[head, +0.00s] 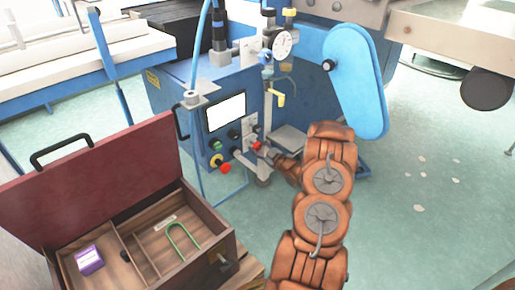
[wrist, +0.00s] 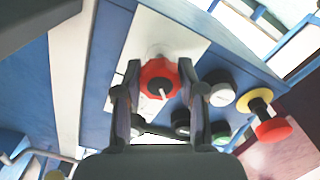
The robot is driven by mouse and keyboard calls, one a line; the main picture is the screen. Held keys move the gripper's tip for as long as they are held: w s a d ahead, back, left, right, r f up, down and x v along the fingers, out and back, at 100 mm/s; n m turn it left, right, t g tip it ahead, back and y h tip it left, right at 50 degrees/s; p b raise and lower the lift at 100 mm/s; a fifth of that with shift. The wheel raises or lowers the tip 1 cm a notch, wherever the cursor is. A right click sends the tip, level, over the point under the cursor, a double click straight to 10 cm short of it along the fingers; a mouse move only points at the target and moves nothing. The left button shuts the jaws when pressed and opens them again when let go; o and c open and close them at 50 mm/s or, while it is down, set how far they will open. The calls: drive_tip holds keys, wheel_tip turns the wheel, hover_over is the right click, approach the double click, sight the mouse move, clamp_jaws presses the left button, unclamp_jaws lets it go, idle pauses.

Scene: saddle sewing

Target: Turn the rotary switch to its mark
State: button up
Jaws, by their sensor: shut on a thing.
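The rotary switch is a red knob (wrist: 159,78) with a pale pointer line, on a white plate (wrist: 150,40) of the blue machine in the wrist view. My gripper (wrist: 158,84) is shut on the red knob, one finger on each side of it. In the head view the red knob (head: 257,146) shows small at the tip of my gripper (head: 268,152), at the right end of the machine's control panel. The mark cannot be made out in either view.
A red emergency button on a yellow base (wrist: 272,128), a green button (wrist: 221,132) and black knobs (wrist: 219,94) sit close beside the switch. A blue machine (head: 180,95) carries a screen (head: 226,112) and a gauge (head: 283,43). An open wooden case (head: 215,245) stands at the lower left.

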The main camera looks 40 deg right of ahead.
drive_tip(key=shift+r+n, duration=0.1)
drive_tip(key=shift+n, duration=0.2)
drive_tip(key=o, duration=1.2)
drive_tip(key=shift+c, duration=0.2)
drive_tip(key=s, duration=1.2)
drive_tip(key=shift+a, duration=0.15)
